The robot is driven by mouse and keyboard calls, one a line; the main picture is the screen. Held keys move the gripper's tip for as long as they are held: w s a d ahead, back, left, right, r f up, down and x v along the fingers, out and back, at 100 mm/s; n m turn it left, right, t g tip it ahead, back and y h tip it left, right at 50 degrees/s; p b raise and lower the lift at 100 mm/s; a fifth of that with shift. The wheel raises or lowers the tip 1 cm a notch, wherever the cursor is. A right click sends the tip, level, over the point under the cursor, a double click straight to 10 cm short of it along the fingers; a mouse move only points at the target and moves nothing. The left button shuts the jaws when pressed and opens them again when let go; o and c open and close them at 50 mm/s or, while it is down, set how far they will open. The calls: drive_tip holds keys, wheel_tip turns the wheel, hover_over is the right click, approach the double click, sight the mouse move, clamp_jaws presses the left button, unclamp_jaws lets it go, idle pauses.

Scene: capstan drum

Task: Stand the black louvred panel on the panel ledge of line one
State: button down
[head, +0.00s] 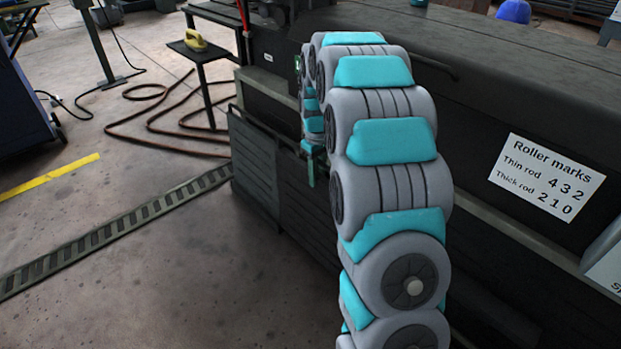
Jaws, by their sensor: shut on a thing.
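My gripper (312,168) shows as small teal parts left of my arm, against the front of the dark machine. It is shut on the black louvred panel (254,168), at the panel's upper right part. The panel is upright, with its face showing to the left of the gripper. It is close in front of the machine's lower side. My arm hides its right part. Its lower edge is in dark shade, and I cannot tell whether it rests on a ledge. No ledge marked line one can be made out.
The long dark machine (520,75) runs from the back to the right. A white sign (546,178) on it lists roller marks. A small table (200,52) holds a yellow thing. A brown hose (150,128) and a slotted floor strip (110,232) lie left. The front left floor is clear.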

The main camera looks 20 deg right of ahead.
drive_tip(key=shift+w+d+f, duration=0.3)
drive_tip(key=shift+d+f, duration=0.15)
drive_tip(key=shift+d, duration=0.3)
drive_tip(key=shift+w+d+f, duration=0.25)
drive_tip(key=shift+d+f, duration=0.15)
drive_tip(key=shift+d, duration=0.4)
drive_tip(key=shift+w+d+f, duration=0.3)
drive_tip(key=shift+d+f, duration=0.15)
drive_tip(key=shift+d, duration=0.3)
drive_tip(key=shift+f, duration=0.45)
drive_tip(key=c, duration=0.6)
unclamp_jaws()
drive_tip(key=shift+f, duration=0.1)
wheel_tip(320, 180, up, 8)
drive_tip(key=shift+b, duration=0.4)
